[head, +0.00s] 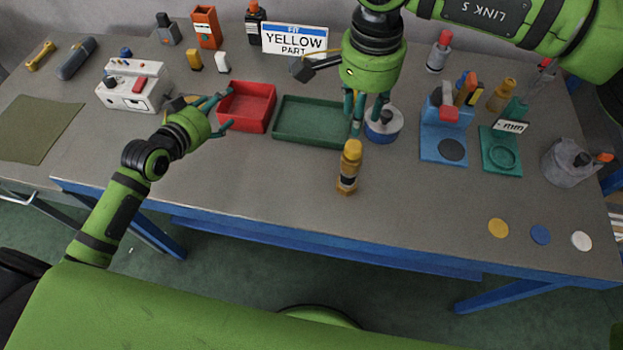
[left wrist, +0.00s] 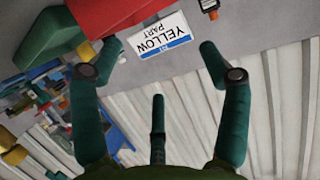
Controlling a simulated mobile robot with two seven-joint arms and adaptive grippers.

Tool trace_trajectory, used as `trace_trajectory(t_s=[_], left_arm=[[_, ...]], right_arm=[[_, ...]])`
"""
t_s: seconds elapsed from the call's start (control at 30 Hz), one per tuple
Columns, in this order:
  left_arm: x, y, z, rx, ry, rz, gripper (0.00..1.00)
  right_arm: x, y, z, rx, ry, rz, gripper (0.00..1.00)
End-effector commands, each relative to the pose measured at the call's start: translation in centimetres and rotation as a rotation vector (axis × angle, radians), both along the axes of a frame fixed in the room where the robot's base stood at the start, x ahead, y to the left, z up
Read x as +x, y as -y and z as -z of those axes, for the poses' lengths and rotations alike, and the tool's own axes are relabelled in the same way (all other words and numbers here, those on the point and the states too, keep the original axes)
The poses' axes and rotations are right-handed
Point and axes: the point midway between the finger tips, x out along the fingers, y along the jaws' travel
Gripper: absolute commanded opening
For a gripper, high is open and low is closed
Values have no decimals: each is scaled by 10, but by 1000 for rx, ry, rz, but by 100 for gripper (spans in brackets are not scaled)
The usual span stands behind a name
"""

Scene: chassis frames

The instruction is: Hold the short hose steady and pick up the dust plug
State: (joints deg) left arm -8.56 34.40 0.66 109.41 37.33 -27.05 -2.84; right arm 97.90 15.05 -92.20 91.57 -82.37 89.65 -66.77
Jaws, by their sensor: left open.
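My left gripper (head: 224,112) is open and empty at the left side of the red tray (head: 247,107), low over the table. Its spread fingers (left wrist: 158,85) frame only background in the left wrist view. My right gripper (head: 364,112) points down by the right end of the green tray (head: 310,122); its fingers look apart, with nothing seen between them. I cannot make out a short hose or dust plug for certain. A short yellow piece with thicker ends (head: 40,56) and a blue-grey cylinder (head: 76,58) lie far left.
An amber bottle (head: 348,170) stands in front of the green tray. A round blue-and-white container (head: 383,125) is beside the right gripper. A white device (head: 134,88) stands left. The sign (head: 294,39) reads YELLOW PART.

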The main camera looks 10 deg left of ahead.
Motion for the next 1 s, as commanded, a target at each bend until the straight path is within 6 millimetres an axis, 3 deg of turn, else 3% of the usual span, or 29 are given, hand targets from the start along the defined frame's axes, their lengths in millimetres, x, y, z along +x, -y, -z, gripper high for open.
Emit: trace_trajectory(t_s=[0.03,0.2,0.4,0.5,0.67,1.0], left_arm=[[-5,30,5,8,-7,68,77],[-36,125,21,29,-29,290,77],[-86,212,31,38,-43,512,77],[-106,238,34,36,-46,585,77],[-124,259,36,34,-48,647,77],[-103,291,51,29,-47,656,77]], right_arm=[[0,0,0,0,0,0,39],[0,0,0,0,0,0,39],[0,0,0,0,0,0,39],[0,0,0,0,0,0,39],[0,0,0,0,0,0,39],[0,0,0,0,0,0,39]])
